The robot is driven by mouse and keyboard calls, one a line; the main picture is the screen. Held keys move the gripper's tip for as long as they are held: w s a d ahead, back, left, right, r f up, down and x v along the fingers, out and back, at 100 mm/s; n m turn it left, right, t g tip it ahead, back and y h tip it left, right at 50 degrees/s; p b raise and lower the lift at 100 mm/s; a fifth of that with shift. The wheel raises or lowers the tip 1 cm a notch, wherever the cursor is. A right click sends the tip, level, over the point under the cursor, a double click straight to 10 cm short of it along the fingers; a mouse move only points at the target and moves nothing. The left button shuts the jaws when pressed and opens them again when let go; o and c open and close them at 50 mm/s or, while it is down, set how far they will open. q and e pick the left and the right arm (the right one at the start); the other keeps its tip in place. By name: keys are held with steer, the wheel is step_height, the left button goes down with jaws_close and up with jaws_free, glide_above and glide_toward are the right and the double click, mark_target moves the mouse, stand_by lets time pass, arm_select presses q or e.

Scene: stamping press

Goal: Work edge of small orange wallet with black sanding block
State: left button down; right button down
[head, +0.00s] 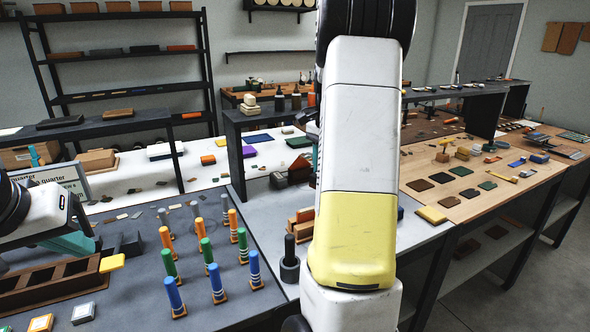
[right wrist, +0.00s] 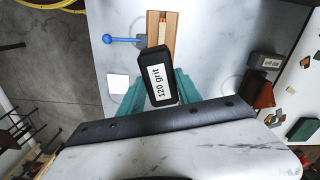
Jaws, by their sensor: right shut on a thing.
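In the right wrist view, the black sanding block (right wrist: 158,76), labelled "120 grit", is held between the teal fingers of my right gripper (right wrist: 157,98). Beyond its far end a narrow orange strip (right wrist: 163,28), which looks like the wallet's edge, stands between wooden clamp jaws (right wrist: 152,28). The block overlaps the near part of the clamp in the picture; I cannot tell whether it touches the orange edge. In the head view my right arm hides the right gripper, the block and the wallet. My left gripper (head: 72,244) is at the left edge, its opening unclear.
A blue-knobbed handle (right wrist: 108,39) sticks out left of the clamp. A small grey block (right wrist: 265,61) lies to the right. In the head view, several coloured upright tools (head: 207,255) and a brown compartment tray (head: 45,290) crowd the left table. A wooden bench (head: 485,205) stands right.

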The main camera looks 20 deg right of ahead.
stand_by(0.5)
steer(key=shift+f, duration=2.65)
steer(key=shift+f, duration=0.9)
steer(key=shift+a, duration=0.1)
steer(key=shift+s+a, duration=0.1)
steer(key=shift+a, duration=1.65)
steer(key=shift+a, duration=0.1)
steer(key=shift+s+a, duration=0.1)
steer(key=shift+a, duration=1.6)
steer(key=shift+d, duration=0.15)
